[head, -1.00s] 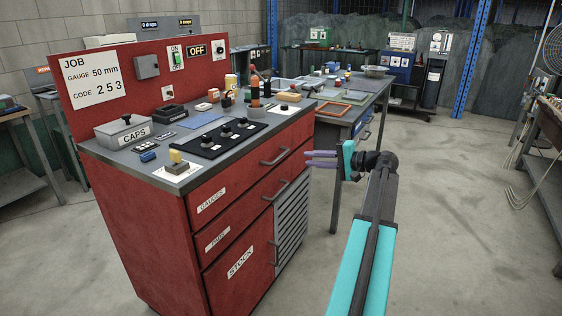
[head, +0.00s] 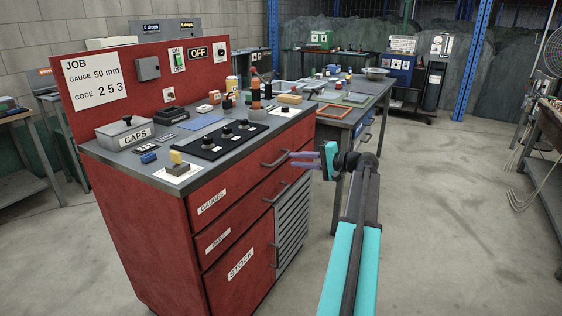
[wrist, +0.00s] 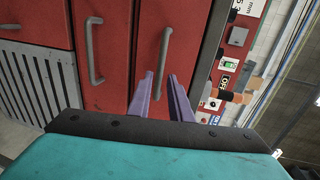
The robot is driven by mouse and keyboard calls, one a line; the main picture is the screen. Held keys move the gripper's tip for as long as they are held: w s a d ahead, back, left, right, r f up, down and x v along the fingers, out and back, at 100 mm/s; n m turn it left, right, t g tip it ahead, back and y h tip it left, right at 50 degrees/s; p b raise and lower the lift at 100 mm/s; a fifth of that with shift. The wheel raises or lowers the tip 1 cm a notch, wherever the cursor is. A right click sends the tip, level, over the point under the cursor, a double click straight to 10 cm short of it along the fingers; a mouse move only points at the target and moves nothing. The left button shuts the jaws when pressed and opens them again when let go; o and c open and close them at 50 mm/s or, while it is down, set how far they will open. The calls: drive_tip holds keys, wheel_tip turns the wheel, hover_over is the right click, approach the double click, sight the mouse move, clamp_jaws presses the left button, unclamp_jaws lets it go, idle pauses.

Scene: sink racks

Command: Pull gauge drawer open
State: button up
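The gauge drawer (head: 235,187) is the top drawer of the red cabinet, labelled GAUGES, and looks closed flush. Its grey bar handle (head: 275,158) is on the right part of its front; in the wrist view the handle (wrist: 165,60) appears turned on end. My gripper (head: 291,159) has two purple fingers apart, pointing at the cabinet just right of this handle. In the wrist view my gripper (wrist: 160,74) is open, with the handle's near end lined up between the fingers. I see no clear contact; the exact gap is hard to tell.
Below are the PADS drawer (head: 222,240) with its own handle (head: 276,192), a STOCK door (head: 238,280) and a slatted vent panel (head: 292,230). The worktop (head: 120,157) carries several items. A grey workbench (head: 345,112) stands behind.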

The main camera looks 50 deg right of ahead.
sight(282, 157)
drive_tip(key=x, duration=0.7)
drive_tip(key=shift+w, duration=0.1)
